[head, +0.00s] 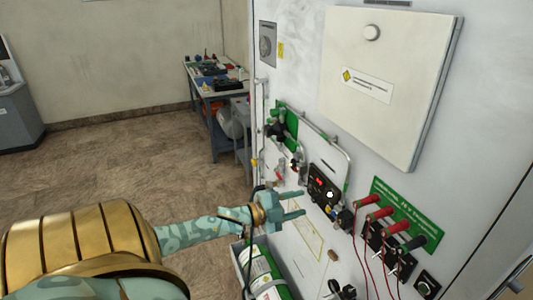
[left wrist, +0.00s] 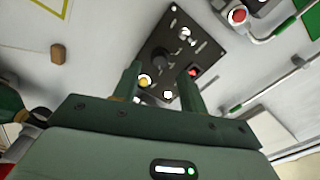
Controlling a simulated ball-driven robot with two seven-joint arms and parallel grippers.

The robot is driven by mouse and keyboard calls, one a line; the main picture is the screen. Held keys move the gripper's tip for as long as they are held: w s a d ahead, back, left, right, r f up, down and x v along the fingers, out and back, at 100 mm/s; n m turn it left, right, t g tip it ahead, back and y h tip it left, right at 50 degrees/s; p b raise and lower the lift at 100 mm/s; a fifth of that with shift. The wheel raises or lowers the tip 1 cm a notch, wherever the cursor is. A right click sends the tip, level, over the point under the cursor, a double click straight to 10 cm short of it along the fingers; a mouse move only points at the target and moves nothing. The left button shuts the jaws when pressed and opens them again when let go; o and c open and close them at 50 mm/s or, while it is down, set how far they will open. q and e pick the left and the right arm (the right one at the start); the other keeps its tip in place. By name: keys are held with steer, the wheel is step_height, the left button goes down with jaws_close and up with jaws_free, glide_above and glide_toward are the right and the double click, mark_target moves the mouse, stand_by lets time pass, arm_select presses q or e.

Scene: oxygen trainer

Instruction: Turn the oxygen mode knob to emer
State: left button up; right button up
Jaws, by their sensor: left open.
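I cannot read the labels, so which control is the oxygen mode knob is unclear. My left gripper (head: 301,205) is open and empty, left of the panel in the head view. In the left wrist view its fingers (left wrist: 159,70) overlap the panel's lower part; contact cannot be told. My right gripper is not in view.
Red and black plugs with cables (head: 378,213) stick out right of the panel. A green and white cylinder (head: 262,272) sits in a holder below my left gripper. A pipe (head: 335,150) and valves are above. A workbench (head: 222,92) stands behind; the floor at left is clear.

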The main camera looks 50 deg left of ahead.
arm_select(q)
steer(key=v, duration=1.2)
steer(key=shift+s+b, duration=0.2)
steer(key=shift+b, duration=0.1)
steer(key=shift+a, duration=0.1)
